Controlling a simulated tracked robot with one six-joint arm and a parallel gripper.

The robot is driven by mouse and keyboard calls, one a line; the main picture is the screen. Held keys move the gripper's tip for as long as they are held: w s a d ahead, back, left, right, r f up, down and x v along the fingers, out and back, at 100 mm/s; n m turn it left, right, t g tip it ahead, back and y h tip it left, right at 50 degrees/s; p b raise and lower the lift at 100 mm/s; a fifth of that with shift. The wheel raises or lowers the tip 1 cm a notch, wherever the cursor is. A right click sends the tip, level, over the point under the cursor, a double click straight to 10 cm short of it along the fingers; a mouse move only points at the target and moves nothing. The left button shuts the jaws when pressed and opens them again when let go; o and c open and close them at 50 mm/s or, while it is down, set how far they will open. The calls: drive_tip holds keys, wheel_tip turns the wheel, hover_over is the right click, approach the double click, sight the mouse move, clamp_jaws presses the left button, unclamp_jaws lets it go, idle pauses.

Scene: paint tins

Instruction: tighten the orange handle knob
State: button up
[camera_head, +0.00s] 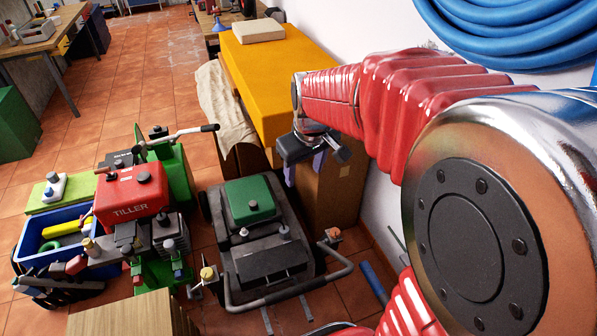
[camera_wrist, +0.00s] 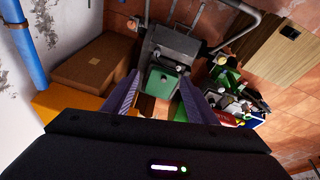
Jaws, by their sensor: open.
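A small orange knob (camera_head: 333,233) sits at the right side of the mower's bent grey handle bar (camera_head: 290,293) in the head view. In the wrist view a small orange-tan knob (camera_wrist: 133,23) shows near the top, beside the handle; it looks like the same one. The dark mower (camera_head: 268,262) has a green tank (camera_head: 250,200), also in the wrist view (camera_wrist: 162,82). My gripper (camera_head: 304,172) is open and empty, above the far right side of the mower and apart from the knob. In the wrist view its purple fingers (camera_wrist: 159,77) spread either side of the green tank.
A red tiller (camera_head: 130,190) and a blue crate (camera_head: 50,235) stand left of the mower. A yellow-topped bench (camera_head: 265,75) and a cardboard box (camera_head: 335,185) stand behind, beside the white wall. A yellow knob (camera_head: 207,273) sits left of the mower.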

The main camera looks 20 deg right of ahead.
drive_tip(key=w+d+f+g, duration=0.1)
drive_tip(key=w+d+f, duration=0.4)
drive_tip(key=f, duration=0.1)
drive_tip(key=n+g, duration=0.2)
hover_over(335, 231)
wheel_tip(335, 231, down, 28)
drive_tip(key=shift+y, duration=0.3)
drive_tip(key=shift+f, duration=0.1)
wheel_tip(335, 231, down, 14)
drive_tip(key=shift+r, duration=0.2)
drive_tip(key=shift+c, duration=0.7)
